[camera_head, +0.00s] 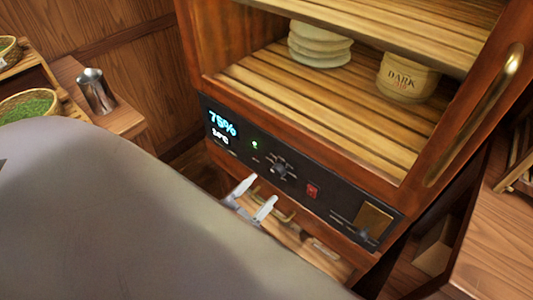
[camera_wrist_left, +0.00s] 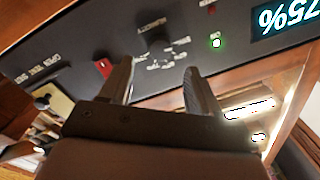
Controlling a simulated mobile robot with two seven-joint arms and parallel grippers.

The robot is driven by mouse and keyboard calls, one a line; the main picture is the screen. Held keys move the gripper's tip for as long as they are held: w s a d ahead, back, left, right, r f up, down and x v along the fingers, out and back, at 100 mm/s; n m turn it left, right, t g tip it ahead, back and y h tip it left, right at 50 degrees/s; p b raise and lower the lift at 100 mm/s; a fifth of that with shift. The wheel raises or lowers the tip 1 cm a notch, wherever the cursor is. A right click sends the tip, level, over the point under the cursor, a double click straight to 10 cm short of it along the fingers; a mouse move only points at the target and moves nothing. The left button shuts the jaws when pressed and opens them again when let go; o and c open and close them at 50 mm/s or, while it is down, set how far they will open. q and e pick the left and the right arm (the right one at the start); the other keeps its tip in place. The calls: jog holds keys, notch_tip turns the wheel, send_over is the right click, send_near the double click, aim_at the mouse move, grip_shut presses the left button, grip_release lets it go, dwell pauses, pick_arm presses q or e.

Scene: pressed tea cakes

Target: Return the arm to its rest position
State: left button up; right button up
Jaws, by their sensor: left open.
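My left gripper (camera_head: 252,200) is open and empty, in front of the cabinet's black control panel (camera_head: 290,172). The large grey shape of my own arm fills the lower left of the head view and hides what lies behind it. In the left wrist view, the two fingers of my left gripper (camera_wrist_left: 158,88) stand apart with nothing between them. The panel (camera_wrist_left: 120,45) shows beyond them, with a knob and a red switch (camera_wrist_left: 103,68). My right gripper is not in view.
The wooden cabinet's slatted shelf (camera_head: 310,110) holds stacked pale cakes (camera_head: 319,45) and a container marked DARK (camera_head: 407,78). A drawer handle (camera_head: 275,207) is close to the gripper. A metal cup (camera_head: 96,92) and green-filled baskets (camera_head: 28,104) stand at left. A cabinet door handle (camera_head: 475,115) is at right.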

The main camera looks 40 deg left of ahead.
pick_arm(q)
jog(key=shift+s, duration=0.85)
jog(key=s+d+f+n+g+h+p, duration=0.1)
jog(key=s+d+f+n+g, duration=0.3)
jog(key=f+g, duration=0.3)
jog(key=shift+s+d+f+g+h+p, duration=0.4)
jog(key=shift+s+d+f, duration=0.1)
jog(key=shift+d+f, duration=0.2)
